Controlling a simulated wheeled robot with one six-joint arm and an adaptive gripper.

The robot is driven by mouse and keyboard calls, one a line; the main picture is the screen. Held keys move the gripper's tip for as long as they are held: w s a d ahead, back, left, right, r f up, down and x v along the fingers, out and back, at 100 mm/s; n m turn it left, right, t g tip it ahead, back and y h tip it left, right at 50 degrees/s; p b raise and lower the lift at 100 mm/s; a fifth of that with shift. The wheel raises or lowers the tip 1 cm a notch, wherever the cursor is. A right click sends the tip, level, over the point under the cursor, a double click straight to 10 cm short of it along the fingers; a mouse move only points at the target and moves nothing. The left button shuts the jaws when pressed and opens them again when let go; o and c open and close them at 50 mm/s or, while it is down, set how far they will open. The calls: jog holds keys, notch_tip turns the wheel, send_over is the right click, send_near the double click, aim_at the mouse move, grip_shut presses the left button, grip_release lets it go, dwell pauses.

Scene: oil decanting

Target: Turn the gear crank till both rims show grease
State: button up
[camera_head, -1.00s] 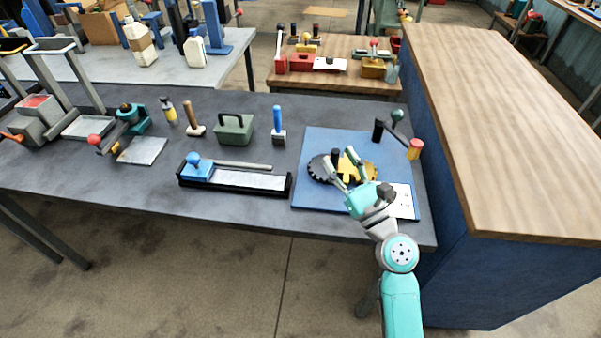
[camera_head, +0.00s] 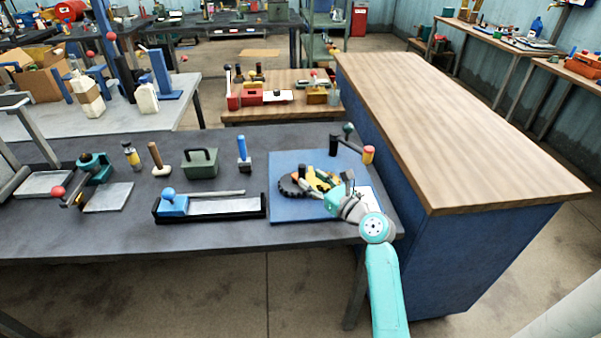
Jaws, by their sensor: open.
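The gear set stands on a blue base plate (camera_head: 283,211) at the right end of the dark workbench. A black toothed gear (camera_head: 288,188) is at the left, beside a yellow gear (camera_head: 319,176) that my gripper partly covers. A dark upright post or knob (camera_head: 333,172) rises behind them; I cannot tell whether it is the crank handle. My gripper (camera_head: 322,183) is open over the gears, its fingers pointing left. Whether it touches anything is unclear. Grease on the rims cannot be made out at this size.
A blue cabinet with a wooden top (camera_head: 450,130) borders the right. A black tray (camera_head: 211,207) lies left of the plate.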

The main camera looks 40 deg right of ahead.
aim_at(305, 174)
jog(key=shift+w, duration=2.7)
jog(key=shift+c, duration=0.2)
grip_shut()
